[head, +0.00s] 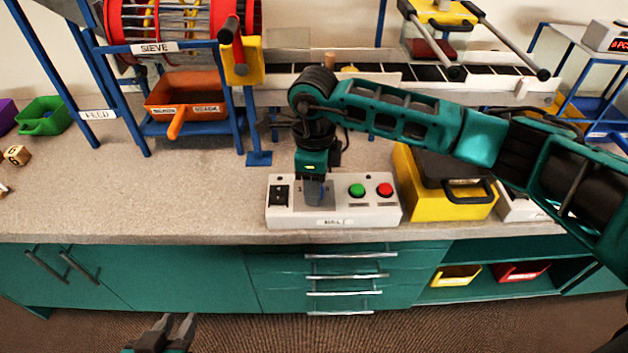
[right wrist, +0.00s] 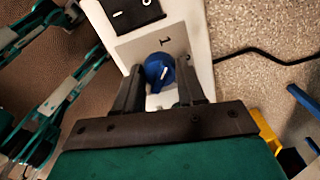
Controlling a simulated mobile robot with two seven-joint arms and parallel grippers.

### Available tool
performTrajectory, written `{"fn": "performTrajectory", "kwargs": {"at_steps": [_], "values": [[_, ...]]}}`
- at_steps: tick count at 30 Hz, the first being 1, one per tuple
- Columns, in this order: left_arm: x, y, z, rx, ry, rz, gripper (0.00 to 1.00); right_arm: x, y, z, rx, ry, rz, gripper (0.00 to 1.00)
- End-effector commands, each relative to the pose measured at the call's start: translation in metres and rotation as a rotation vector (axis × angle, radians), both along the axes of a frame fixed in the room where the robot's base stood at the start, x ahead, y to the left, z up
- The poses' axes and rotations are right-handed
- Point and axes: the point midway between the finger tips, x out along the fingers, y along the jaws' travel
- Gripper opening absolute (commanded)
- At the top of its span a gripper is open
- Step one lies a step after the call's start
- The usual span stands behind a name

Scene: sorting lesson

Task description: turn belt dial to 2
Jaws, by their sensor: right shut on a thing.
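The belt dial is a round blue knob (right wrist: 160,70) with a short white mark on the light control box (head: 335,216). In the right wrist view the mark slants toward the side of the printed 1. The 2 is not readable. My right gripper (head: 314,190) points down over the box from above. Its two dark fingers (right wrist: 161,88) are shut on the dial, one on each side. In the head view the fingers and arm hide most of the dial. My left gripper (head: 176,320) is low in front of the counter, its fingers apart and empty.
The box also has a black switch (head: 279,195), a green button (head: 357,190) and a red button (head: 384,190). A yellow case (head: 455,205) stands close to its right. The conveyor (head: 385,72) and an orange tray (head: 184,90) are behind. The counter to the left is mostly clear.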

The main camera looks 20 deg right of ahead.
Motion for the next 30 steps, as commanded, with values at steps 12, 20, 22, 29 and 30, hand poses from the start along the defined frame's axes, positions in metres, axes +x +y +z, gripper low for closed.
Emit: {"fn": "performTrajectory", "kwargs": {"at_steps": [12,20,22,29,30], "values": [[0.001,0.000,0.009,0.000,-0.002,0.000,0.34,0.000,0.000,0.002,0.001,-0.001,-0.381,0.09],[0.001,0.000,0.015,0.001,-0.004,0.000,0.34,0.000,0.000,0.002,0.001,-0.001,-0.609,0.09],[0.002,0.001,0.016,0.002,-0.008,0.000,0.34,0.000,0.000,0.002,0.001,-0.001,-0.662,0.09],[0.001,0.002,0.016,0.005,-0.009,0.002,0.34,0.000,0.000,0.002,0.001,-0.001,-0.795,0.09],[0.001,0.003,0.015,0.006,-0.008,0.003,0.34,0.000,0.000,0.002,0.000,-0.002,-0.812,0.09]]}}
